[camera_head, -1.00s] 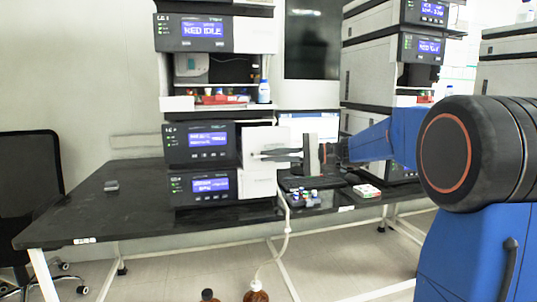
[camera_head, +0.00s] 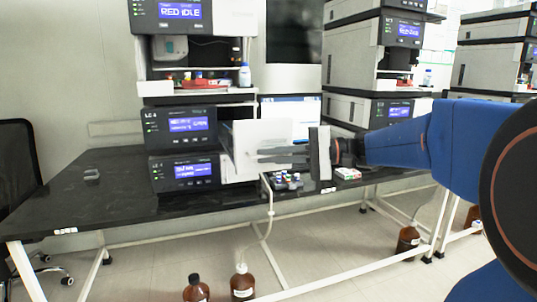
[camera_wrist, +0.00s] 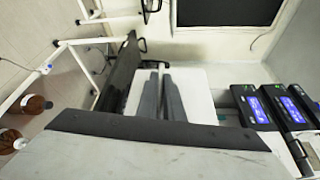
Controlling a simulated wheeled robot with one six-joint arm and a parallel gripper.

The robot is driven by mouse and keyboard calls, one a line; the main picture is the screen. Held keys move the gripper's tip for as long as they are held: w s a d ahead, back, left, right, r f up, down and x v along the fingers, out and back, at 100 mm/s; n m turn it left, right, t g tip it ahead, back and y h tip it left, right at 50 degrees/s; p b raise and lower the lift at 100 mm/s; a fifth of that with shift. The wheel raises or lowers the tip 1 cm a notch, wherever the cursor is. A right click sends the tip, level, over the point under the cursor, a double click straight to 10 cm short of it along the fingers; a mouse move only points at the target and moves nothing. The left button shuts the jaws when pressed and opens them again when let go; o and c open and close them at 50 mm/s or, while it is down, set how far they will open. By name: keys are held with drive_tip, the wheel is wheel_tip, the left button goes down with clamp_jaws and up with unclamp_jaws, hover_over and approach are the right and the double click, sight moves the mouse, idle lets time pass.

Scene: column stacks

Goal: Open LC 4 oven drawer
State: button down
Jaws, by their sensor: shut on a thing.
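The LC 4 stack stands on the black bench, with its dark control panel (camera_head: 180,124) and lit blue display on the left. The white oven drawer front (camera_head: 278,132) is to the right of that panel and stands out from the stack, with part of its side showing. My gripper (camera_head: 258,155) reaches in from the right and is shut at the drawer front. The grip point is small, and I cannot make out the handle. In the wrist view, my gripper's dark fingers (camera_wrist: 161,74) lie close together over the white drawer front (camera_wrist: 197,92).
A lower unit (camera_head: 184,172) with a blue display sits under LC 4. Small vials (camera_head: 287,181) and a white-and-red box (camera_head: 347,174) lie on the bench (camera_head: 110,205) near my gripper. Brown bottles (camera_head: 243,283) stand on the floor. Another instrument stack is behind my arm.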

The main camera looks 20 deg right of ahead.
drive_tip(key=c, duration=1.9)
unclamp_jaws()
drive_tip(key=shift+d, duration=0.15)
drive_tip(key=v, duration=1.7)
